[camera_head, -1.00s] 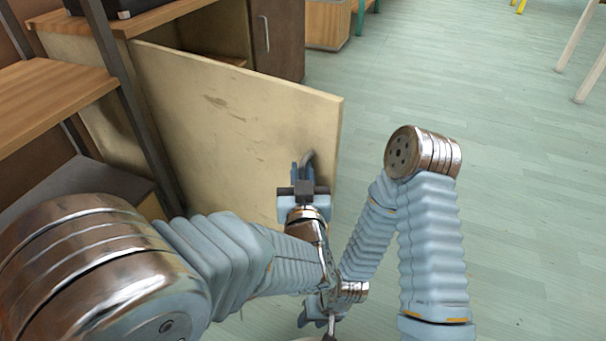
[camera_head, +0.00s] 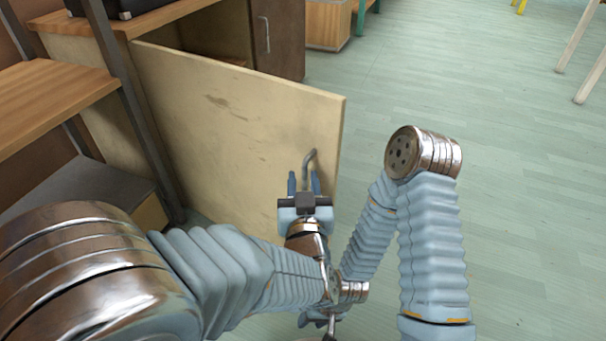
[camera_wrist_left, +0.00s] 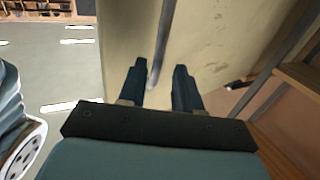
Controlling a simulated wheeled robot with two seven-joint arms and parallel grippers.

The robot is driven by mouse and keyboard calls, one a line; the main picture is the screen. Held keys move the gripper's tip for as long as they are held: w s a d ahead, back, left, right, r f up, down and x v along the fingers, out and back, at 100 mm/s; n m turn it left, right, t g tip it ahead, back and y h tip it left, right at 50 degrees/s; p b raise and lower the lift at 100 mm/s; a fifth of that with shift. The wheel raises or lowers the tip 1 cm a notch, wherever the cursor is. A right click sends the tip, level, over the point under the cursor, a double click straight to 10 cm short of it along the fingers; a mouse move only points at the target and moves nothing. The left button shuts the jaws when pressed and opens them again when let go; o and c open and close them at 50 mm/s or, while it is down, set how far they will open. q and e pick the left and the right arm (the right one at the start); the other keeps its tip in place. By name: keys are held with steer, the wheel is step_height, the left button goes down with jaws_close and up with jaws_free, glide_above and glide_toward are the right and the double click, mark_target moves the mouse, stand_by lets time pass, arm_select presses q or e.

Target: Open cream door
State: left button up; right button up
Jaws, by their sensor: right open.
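The cream door (camera_head: 232,130) stands swung open from the wooden cabinet, its free edge to the right. Its grey bar handle (camera_head: 309,165) is near that edge; the handle also shows in the left wrist view (camera_wrist_left: 162,45). My left gripper (camera_head: 304,182) is open, with its two blue fingers apart. In the left wrist view the fingers (camera_wrist_left: 160,75) lie either side of the handle's near end, with gaps between them and it. My right gripper (camera_head: 328,322) is low in the head view, open and mostly hidden by my arms.
The cabinet interior (camera_head: 212,40) shows behind the door's top edge. A dark door (camera_head: 277,38) with a handle is beyond it. A wooden shelf (camera_head: 55,95) with a dark metal post (camera_head: 135,110) stands at left. The green floor (camera_head: 480,110) is clear at right.

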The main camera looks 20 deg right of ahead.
arm_select(q)
steer(key=p+v, duration=0.1)
steer(key=v, duration=1)
steer(key=shift+s, duration=0.3)
steer(key=shift+w+a, duration=0.1)
steer(key=shift+a, duration=0.05)
steer(key=w+a+f+n+g+y, duration=0.1)
steer(key=w+a+f+g, duration=0.3)
steer(key=f, duration=0.5)
steer(key=w+a+f+g+y, duration=0.1)
steer(key=w+a+f+g, duration=0.2)
steer(key=w+a+f, duration=0.5)
steer(key=s+a+f+n+g+h, duration=0.1)
steer(key=s+a+f+n+g, duration=0.1)
steer(key=s+a+f+g, duration=0.6)
steer(key=s+a+f+n+g+h, duration=0.1)
steer(key=s+a+f, duration=0.25)
steer(key=f, duration=0.85)
step_height(320, 180, up, 13)
steer(key=s+d+p, duration=0.1)
steer(key=s+p, duration=0.1)
steer(key=p, duration=1.2)
steer(key=shift+g, duration=0.4)
steer(key=shift+d+f, duration=0.1)
